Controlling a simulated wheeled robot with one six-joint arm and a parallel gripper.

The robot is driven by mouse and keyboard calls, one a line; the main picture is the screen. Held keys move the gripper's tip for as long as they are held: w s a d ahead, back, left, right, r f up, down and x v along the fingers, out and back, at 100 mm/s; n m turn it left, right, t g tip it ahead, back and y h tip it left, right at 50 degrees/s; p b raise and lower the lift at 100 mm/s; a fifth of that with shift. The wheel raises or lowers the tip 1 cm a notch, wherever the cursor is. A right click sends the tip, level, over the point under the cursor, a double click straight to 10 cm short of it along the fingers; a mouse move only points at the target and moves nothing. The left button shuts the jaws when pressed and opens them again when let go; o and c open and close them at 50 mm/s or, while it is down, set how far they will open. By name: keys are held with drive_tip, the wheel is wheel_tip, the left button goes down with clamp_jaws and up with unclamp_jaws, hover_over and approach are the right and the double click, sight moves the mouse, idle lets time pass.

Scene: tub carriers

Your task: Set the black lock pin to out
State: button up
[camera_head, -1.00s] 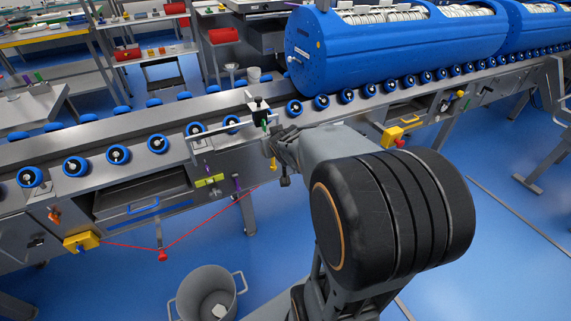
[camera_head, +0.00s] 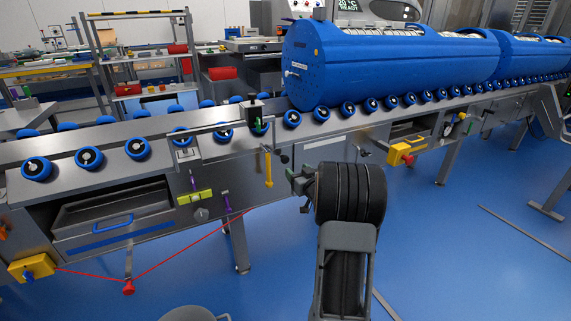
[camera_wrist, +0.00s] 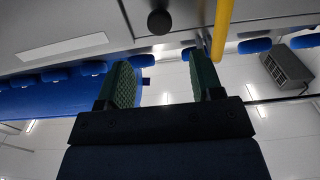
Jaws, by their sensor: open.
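A black round knob, which looks like the black lock pin (camera_head: 284,158), sticks out from the conveyor's steel front, just right of a yellow handle (camera_head: 268,170). In the wrist view the black knob (camera_wrist: 159,21) is at the top centre, beyond the fingertips, with the yellow handle (camera_wrist: 223,25) to its right. My gripper (camera_head: 291,177) is just below and right of the knob in the head view, apart from it. Its green-padded fingers (camera_wrist: 160,72) are spread, with nothing between them. How far the pin sticks out cannot be told.
Blue tubs (camera_head: 390,65) rest on the roller conveyor to the right. A yellow-green lever (camera_head: 195,197), purple pins (camera_head: 226,201) and another dark knob (camera_head: 365,152) sit on the same front. A red cord (camera_head: 190,255) hangs at left. The blue floor is open in front.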

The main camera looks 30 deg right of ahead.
sight(286, 160)
drive_tip(key=w, duration=0.3)
drive_tip(key=w+d+b, duration=0.1)
drive_tip(key=w, duration=0.2)
drive_tip(key=w+b, duration=0.1)
drive_tip(key=w, duration=0.3)
drive_tip(key=shift+d, duration=0.15)
drive_tip(key=shift+c, duration=0.2)
drive_tip(key=shift+s, duration=0.1)
clamp_jaws()
